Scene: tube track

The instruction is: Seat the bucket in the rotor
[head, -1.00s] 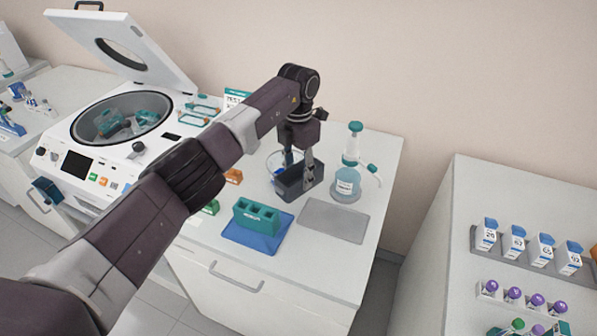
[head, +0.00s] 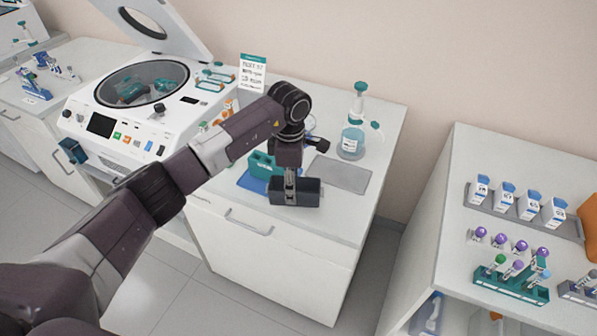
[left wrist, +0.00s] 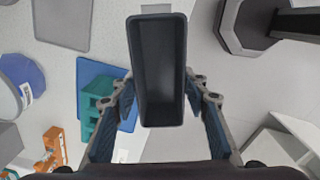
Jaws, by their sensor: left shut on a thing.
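The bucket (head: 309,192) is a dark grey, open-topped rectangular box. My left gripper (head: 290,183) is shut on it and holds it above the front part of the counter, just in front of the teal rack. In the left wrist view the bucket (left wrist: 158,70) lies between the two fingers and looks empty inside. The centrifuge (head: 135,150) stands at the left with its lid (head: 165,25) raised. Its round bowl shows the rotor (head: 130,92) with teal parts in it; details are too small to tell. My right gripper is not in view.
A teal rack (head: 262,163) on a blue mat (head: 250,183), a grey mat (head: 343,174) and a wash bottle (head: 353,135) are on the counter. A sign card (head: 252,72) stands by the centrifuge. A right-hand bench holds bottles and tube racks (head: 510,285).

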